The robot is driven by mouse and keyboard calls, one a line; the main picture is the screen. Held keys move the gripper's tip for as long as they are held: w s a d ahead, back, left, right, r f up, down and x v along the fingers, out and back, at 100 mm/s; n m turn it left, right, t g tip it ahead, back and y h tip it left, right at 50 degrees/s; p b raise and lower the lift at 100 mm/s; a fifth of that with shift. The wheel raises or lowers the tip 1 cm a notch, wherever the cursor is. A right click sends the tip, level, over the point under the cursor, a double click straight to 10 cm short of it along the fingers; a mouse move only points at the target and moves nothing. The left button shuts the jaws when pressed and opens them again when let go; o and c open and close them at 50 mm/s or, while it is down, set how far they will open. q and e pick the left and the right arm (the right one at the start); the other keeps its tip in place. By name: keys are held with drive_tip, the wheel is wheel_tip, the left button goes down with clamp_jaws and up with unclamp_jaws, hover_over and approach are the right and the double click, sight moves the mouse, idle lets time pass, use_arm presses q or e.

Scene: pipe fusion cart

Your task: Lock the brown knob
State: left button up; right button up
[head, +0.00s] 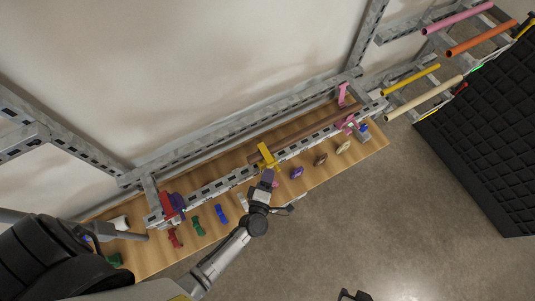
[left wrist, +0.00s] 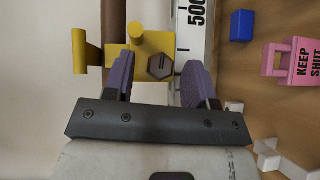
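The brown knob (left wrist: 160,67) is a hexagonal head with a dark slot, on the side of a yellow clamp (left wrist: 125,57) in the left wrist view. The yellow clamp (head: 267,156) sits around the brown pipe (head: 300,134) on the rail in the head view. My left gripper (left wrist: 160,63) has purple pads, one on each side of the knob, with gaps between pads and knob; it is open and empty. In the head view my left gripper (head: 267,178) is just in front of the yellow clamp. A dark tip at the bottom edge may be my right gripper (head: 353,295); its state is unclear.
Several small coloured pieces, such as a brown one (head: 321,159) and a green one (head: 197,226), stand along the wooden board (head: 370,148). A pink "KEEP SHUT" piece (left wrist: 298,62) and blue block (left wrist: 241,25) are right of my gripper. The floor (head: 430,210) in front is clear.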

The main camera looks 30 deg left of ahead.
use_arm(q)
drive_tip(key=p+v, duration=0.1)
drive_tip(key=v, duration=1.2)
drive_tip(key=shift+s+p, duration=0.3)
drive_tip(key=shift+s, duration=0.1)
drive_tip(key=shift+d, duration=0.1)
